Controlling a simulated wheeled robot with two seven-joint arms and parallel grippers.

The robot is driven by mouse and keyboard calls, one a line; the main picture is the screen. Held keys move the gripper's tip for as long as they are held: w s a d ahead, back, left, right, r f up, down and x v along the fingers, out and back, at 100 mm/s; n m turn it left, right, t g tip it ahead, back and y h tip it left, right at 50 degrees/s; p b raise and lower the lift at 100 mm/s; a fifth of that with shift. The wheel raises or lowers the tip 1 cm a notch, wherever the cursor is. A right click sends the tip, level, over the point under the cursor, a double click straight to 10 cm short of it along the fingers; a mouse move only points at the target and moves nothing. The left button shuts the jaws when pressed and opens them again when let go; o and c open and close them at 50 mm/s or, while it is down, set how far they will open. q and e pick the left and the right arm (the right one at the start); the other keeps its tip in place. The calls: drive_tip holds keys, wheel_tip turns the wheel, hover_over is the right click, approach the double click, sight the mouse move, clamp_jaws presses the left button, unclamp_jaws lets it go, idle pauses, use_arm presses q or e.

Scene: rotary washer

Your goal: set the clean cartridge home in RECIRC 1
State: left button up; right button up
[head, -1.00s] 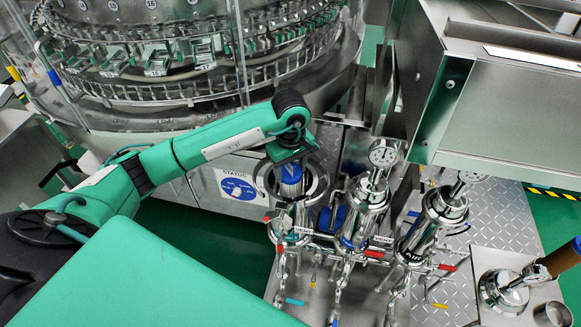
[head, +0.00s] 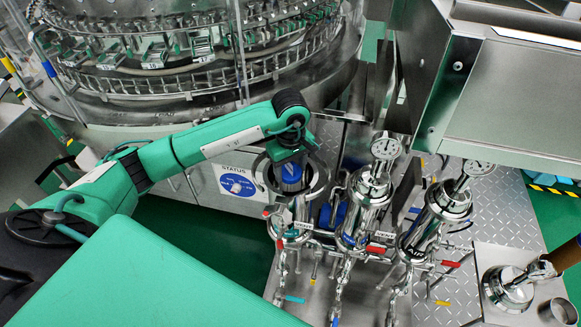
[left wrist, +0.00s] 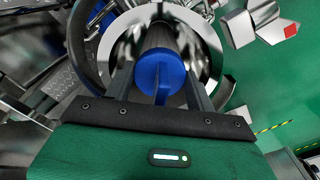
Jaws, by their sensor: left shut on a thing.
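My left gripper (head: 291,160) is shut on the blue end of the clean cartridge (head: 291,174). In the left wrist view the blue cap (left wrist: 161,72) sits between the two fingers. The cartridge is over or partly inside the open round housing (head: 317,182), the leftmost of the three steel housings. The shiny wall of the housing (left wrist: 207,52) rings the cap in the left wrist view. The cartridge's lower end is hidden, so I cannot tell how deep it sits. The label on this housing is too small to read. My right gripper is not in view.
Two closed housings with gauges, the middle one (head: 368,195) and the right one (head: 440,215), stand close by. Pipes and coloured valve handles run below. A brown cylinder (head: 562,256) is at the far right. The rotary washer (head: 200,95) lies behind, and a steel cabinet (head: 510,100) is at the upper right.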

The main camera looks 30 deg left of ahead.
use_arm(q)
drive_tip(key=o, duration=1.6)
drive_tip(key=shift+c, duration=0.2)
drive_tip(key=shift+r, duration=0.15)
wheel_tip(320, 180, up, 13)
drive_tip(key=shift+r, duration=0.3)
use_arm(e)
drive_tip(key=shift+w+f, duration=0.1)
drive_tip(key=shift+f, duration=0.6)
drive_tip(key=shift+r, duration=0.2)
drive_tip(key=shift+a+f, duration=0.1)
